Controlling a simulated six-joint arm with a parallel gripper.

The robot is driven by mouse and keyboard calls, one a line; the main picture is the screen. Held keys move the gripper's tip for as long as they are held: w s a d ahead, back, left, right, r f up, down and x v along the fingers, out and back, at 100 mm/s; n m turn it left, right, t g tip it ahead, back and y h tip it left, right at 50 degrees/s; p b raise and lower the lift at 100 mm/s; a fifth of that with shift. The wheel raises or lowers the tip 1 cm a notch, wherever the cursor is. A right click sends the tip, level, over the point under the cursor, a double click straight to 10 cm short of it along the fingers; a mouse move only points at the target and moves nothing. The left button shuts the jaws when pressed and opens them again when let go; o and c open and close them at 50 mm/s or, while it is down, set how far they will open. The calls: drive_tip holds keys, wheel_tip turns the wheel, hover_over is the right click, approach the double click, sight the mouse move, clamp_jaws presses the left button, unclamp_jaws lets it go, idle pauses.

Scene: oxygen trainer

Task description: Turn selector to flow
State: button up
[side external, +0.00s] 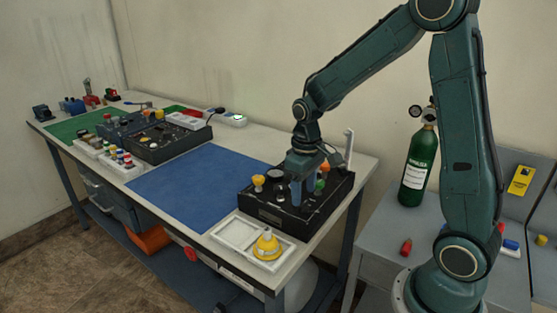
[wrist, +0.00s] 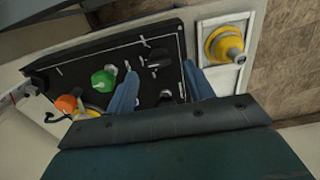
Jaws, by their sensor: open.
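A black trainer panel (side external: 283,214) sits at the right end of the bench. My gripper (side external: 303,200) points down over it with its blue fingers apart, and it holds nothing. In the wrist view my gripper (wrist: 158,70) has one finger on each side of a dark knob (wrist: 158,58), which looks like the selector. I cannot tell whether the fingers touch it. A green knob (wrist: 103,79) and an orange knob (wrist: 67,103) are left of the fingers. The selector's setting and the panel's labels are too small to read, and my gripper partly hides the panel.
A white tray (side external: 229,239) with a yellow part (side external: 267,245) stands at the panel's front. A blue mat (side external: 190,187) lies clear to the left. A green cylinder (side external: 414,180) stands to the right, and a white upright handle (side external: 349,142) rises behind the panel.

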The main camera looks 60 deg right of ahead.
sight(303, 204)
wheel_tip(303, 204, up, 11)
drive_tip(key=shift+f, duration=0.15)
idle(0.6)
drive_tip(key=s+a+r+t, duration=0.2)
drive_tip(key=s+a, duration=0.2)
drive_tip(key=s, duration=0.4)
drive_tip(key=s+a+r+t, duration=0.2)
drive_tip(key=s+a+t, duration=0.1)
drive_tip(key=s, duration=0.6)
drive_tip(key=shift+s+a+r+t, duration=0.15)
drive_tip(key=shift+a+r+t, duration=0.1)
drive_tip(key=shift+a+t, duration=0.1)
